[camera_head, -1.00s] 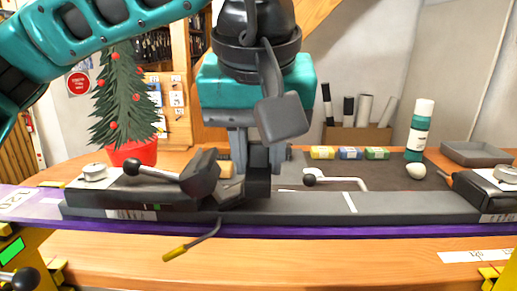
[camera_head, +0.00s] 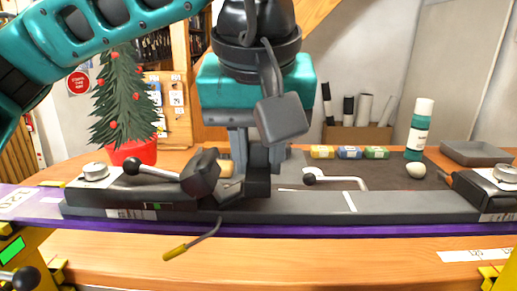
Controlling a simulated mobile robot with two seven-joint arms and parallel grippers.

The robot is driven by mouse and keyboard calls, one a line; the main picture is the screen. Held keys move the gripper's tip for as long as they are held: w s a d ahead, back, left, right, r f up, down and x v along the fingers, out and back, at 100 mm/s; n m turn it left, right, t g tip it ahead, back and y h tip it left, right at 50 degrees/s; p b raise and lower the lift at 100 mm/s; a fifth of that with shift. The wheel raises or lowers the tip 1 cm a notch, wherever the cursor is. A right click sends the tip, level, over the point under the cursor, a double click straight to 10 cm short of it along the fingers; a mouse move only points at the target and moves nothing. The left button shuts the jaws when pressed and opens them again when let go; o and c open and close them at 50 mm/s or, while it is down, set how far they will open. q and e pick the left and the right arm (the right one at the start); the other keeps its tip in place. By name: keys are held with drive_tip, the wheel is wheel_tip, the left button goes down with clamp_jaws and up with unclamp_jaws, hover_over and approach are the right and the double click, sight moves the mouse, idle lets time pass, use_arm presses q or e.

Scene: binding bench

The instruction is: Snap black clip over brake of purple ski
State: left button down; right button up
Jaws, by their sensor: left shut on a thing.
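The purple ski (camera_head: 330,231) lies lengthwise across the bench, with a grey and black binding track (camera_head: 400,205) on top. A black binding piece (camera_head: 200,175) stands left of the middle. A thin brake arm with a yellow-brown tip (camera_head: 174,252) sticks out below the ski's near edge. My left gripper (camera_head: 257,160) points down over the binding, just right of that piece. It is shut on a black block, which looks like the black clip (camera_head: 257,183). The clip is low at the track; whether it touches the brake I cannot tell. My right gripper is not in view.
Behind the ski stand a small decorated tree (camera_head: 122,105), a teal bottle (camera_head: 420,130), small coloured boxes (camera_head: 349,153) and a grey tray (camera_head: 476,154). The wooden bench front (camera_head: 330,258) is mostly clear.

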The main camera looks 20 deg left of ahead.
use_arm(q)
drive_tip(key=shift+f+b, duration=0.5)
drive_tip(key=shift+f, duration=0.15)
drive_tip(key=c, duration=0.8)
unclamp_jaws()
drive_tip(key=shift+d, duration=0.1)
drive_tip(key=shift+c, duration=0.8)
drive_tip(key=shift+o, duration=0.7)
